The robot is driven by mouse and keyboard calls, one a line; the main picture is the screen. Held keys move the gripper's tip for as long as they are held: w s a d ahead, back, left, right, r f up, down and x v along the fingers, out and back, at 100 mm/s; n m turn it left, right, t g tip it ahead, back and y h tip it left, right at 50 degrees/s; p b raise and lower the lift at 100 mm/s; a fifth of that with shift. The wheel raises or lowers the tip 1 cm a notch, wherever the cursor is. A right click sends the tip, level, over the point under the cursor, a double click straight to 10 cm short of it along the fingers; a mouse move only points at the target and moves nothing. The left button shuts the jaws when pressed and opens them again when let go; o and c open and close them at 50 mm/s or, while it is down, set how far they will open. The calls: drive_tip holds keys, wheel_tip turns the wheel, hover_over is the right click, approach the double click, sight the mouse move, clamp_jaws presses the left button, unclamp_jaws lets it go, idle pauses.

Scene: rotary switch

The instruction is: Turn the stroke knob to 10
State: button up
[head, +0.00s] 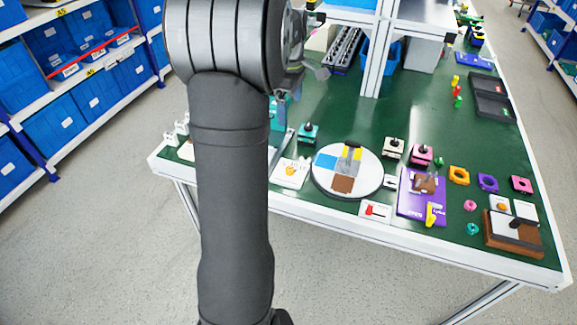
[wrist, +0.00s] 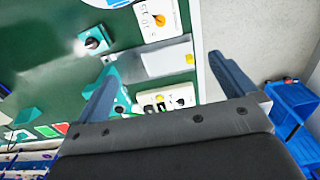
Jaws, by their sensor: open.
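In the wrist view my gripper (wrist: 162,62) is open, its two grey fingers wide apart with nothing between them in grip. Beyond them a white plate with an orange knob (wrist: 158,19) lies at the top, and a teal block with a dark knob (wrist: 93,41) lies to its left. A white panel with several small knobs (wrist: 165,101) shows between the fingers, partly hidden by the gripper body. In the head view the orange-knob plate (head: 290,173) and the teal block (head: 307,133) sit right of my arm. I cannot read any lettering or tell which knob is stroke.
The green table (head: 350,118) holds a round white turntable (head: 325,183), a purple board (head: 408,205) and several small coloured parts. A white shelf post (head: 377,60) stands at the back. A grey plate with a yellow end (wrist: 155,62) lies below the orange-knob plate in the wrist view.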

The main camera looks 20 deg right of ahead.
drive_tip(key=shift+r, duration=0.3)
